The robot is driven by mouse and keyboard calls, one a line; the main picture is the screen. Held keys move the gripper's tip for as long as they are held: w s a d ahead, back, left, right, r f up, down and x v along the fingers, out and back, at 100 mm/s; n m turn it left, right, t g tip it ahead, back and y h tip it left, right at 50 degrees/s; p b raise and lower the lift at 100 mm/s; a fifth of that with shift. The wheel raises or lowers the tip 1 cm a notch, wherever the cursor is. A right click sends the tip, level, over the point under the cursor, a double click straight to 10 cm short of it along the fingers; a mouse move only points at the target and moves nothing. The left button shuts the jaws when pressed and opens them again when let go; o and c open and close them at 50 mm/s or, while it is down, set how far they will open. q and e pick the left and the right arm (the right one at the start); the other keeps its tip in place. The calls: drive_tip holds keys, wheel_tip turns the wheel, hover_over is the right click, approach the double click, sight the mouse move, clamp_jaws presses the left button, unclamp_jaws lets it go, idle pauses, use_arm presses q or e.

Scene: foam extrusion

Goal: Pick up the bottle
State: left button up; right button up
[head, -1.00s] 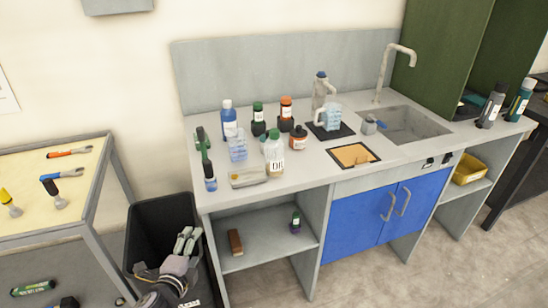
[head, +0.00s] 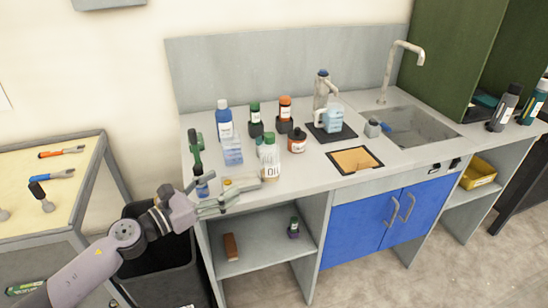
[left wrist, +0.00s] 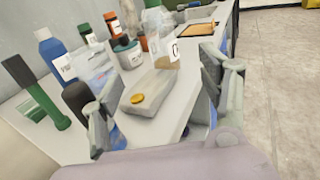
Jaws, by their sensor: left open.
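Several bottles stand on the grey counter; I cannot tell which one the task means. A clear bottle with a green cap and a white label (head: 269,163) stands near the counter's front edge. A blue bottle with a white cap (head: 223,127) stands at the back left, also in the left wrist view (left wrist: 52,52). A small blue-and-dark bottle (head: 202,189) is partly hidden by my left gripper (head: 215,203). That gripper is open and empty at the counter's front left edge. My right gripper is out of view.
A flat grey block with a yellow button (left wrist: 148,95) lies between my left fingers' directions, beyond the tips. A dark bin (head: 150,265) is below, a sink (head: 415,128) at the right. A small bottle (head: 294,228) stands on the shelf.

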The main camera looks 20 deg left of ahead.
sight(262, 160)
use_arm(q)
drive_tip(key=x, duration=0.1)
drive_tip(key=p+x, duration=0.1)
drive_tip(key=shift+w+d+r, duration=0.15)
drive_tip(key=shift+w+r, duration=0.1)
drive_tip(key=shift+r, duration=0.05)
drive_tip(key=p+x, duration=0.1)
drive_tip(key=x, duration=0.2)
drive_tip(key=shift+w+d+r+p, duration=0.15)
drive_tip(key=shift+w+d+p, duration=0.1)
drive_tip(key=shift+d+p, duration=0.1)
drive_tip(key=x, duration=0.3)
drive_tip(key=p+x, duration=0.1)
drive_tip(key=shift+w+f, duration=0.15)
drive_tip(key=shift+f, duration=0.15)
drive_tip(key=shift+w+d, duration=0.25)
drive_tip(key=shift+w, duration=0.1)
drive_tip(key=p+x, duration=0.1)
drive_tip(key=x, duration=0.3)
drive_tip(key=shift+w+d+r, duration=0.1)
drive_tip(key=shift+w+r, duration=0.1)
drive_tip(key=shift+w, duration=0.05)
drive_tip(key=shift+w+d+f, duration=0.1)
drive_tip(key=shift+w+d, duration=0.1)
drive_tip(key=shift+w, duration=0.05)
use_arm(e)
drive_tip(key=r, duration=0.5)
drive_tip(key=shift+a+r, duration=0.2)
use_arm(q)
drive_tip(key=shift+a, duration=0.1)
